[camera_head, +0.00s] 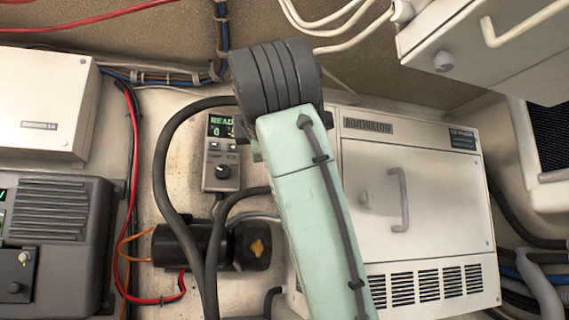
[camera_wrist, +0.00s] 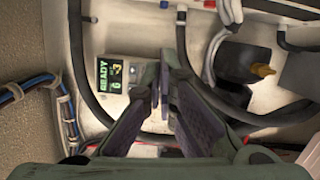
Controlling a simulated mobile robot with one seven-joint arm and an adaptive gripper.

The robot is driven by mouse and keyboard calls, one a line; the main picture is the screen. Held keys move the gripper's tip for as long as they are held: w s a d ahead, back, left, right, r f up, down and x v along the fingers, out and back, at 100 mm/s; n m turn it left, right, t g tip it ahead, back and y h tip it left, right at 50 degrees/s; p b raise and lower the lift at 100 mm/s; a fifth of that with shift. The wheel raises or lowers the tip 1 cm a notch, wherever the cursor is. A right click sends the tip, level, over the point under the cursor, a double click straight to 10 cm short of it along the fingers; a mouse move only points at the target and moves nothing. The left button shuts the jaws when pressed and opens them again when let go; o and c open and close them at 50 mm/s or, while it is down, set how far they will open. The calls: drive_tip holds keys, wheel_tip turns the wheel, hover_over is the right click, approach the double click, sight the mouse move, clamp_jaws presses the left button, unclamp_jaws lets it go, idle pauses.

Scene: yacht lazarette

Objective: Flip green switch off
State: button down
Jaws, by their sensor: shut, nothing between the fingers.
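I cannot make out a green switch in either view. A small grey control unit (camera_head: 222,150) with a lit green display reading "READ…6", small buttons and a black round knob is mounted on the wall, left of my pale green arm in the head view. In the wrist view the control unit (camera_wrist: 116,74) shows "READY" and lies left of the fingertips. My gripper (camera_wrist: 161,88) is shut and empty, its fingertips beside the unit and covering part of its face. I cannot tell whether they touch it. In the head view my arm mostly hides the gripper.
A white cabinet (camera_head: 415,215) with a handle and vents stands right of my arm. Dark hoses (camera_head: 166,150) and a black pump-like cylinder (camera_head: 200,246) with a yellow fitting are close below the unit. A white box (camera_head: 40,100) and dark grey box (camera_head: 60,240) are at left.

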drive_tip(key=w+d+p, duration=0.3)
drive_tip(key=w+p, duration=0.2)
drive_tip(key=w, duration=0.6)
drive_tip(key=shift+w+r, duration=0.15)
drive_tip(key=shift+r, duration=0.25)
drive_tip(key=shift+d, duration=0.1)
drive_tip(key=s+a+r+b, duration=0.1)
drive_tip(key=s+a+b, duration=0.1)
drive_tip(key=s, duration=0.8)
drive_tip(key=shift+s+a+b, duration=0.25)
drive_tip(key=shift+s+b, duration=0.1)
drive_tip(key=shift+b, duration=0.35)
